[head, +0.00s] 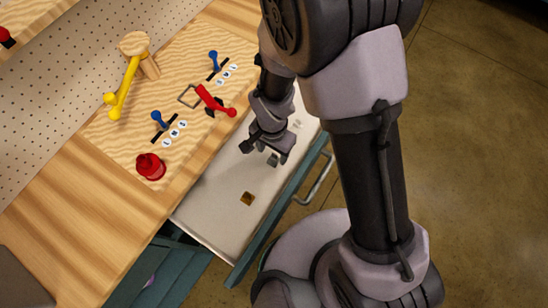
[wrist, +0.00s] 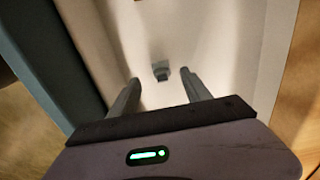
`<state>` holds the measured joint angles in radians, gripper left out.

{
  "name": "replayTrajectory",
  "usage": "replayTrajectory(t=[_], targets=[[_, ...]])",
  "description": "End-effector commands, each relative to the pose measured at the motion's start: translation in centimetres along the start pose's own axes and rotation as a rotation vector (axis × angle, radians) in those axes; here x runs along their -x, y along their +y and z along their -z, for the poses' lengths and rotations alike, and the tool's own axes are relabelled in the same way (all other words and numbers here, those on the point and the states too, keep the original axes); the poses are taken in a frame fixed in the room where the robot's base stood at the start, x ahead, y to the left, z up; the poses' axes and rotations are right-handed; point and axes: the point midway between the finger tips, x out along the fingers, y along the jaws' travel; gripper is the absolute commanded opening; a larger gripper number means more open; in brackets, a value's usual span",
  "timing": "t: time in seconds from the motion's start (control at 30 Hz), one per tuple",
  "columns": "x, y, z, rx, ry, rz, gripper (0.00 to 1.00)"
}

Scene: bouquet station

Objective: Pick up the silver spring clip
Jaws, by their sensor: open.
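In the wrist view a small grey piece (wrist: 160,71), which looks like the silver spring clip, lies on the pale floor of the open drawer (head: 215,215). It has a wider block and a darker small part beside it. My gripper (wrist: 161,80) is open and empty, with one finger on each side of the clip's line in the picture. The fingertips seem to be apart from the clip; the exact gap cannot be told. In the head view my gripper (head: 264,152) is low over the drawer, and the clip is hard to tell from the fingers there.
A small brown square piece (head: 247,198) lies nearer in the drawer. The drawer's teal front (head: 280,215) and handle (head: 320,180) are at the right. On the bench are a red knob (head: 150,166), a red lever (head: 214,101), blue levers and a yellow lever (head: 124,88).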

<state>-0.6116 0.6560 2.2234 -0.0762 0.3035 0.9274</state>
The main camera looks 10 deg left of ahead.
Motion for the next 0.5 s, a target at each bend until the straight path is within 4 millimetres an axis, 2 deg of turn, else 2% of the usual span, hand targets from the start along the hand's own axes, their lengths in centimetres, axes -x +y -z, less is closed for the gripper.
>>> replayTrajectory(t=[0.13,0.3,0.5], targets=[[-1.7,0.0,0.3,-0.001,0.0,-0.001,0.56],[-5.2,0.0,0.7,0.0,-0.001,-0.002,0.56],[-5.2,-0.1,0.8,0.0,0.001,0.001,0.56]])
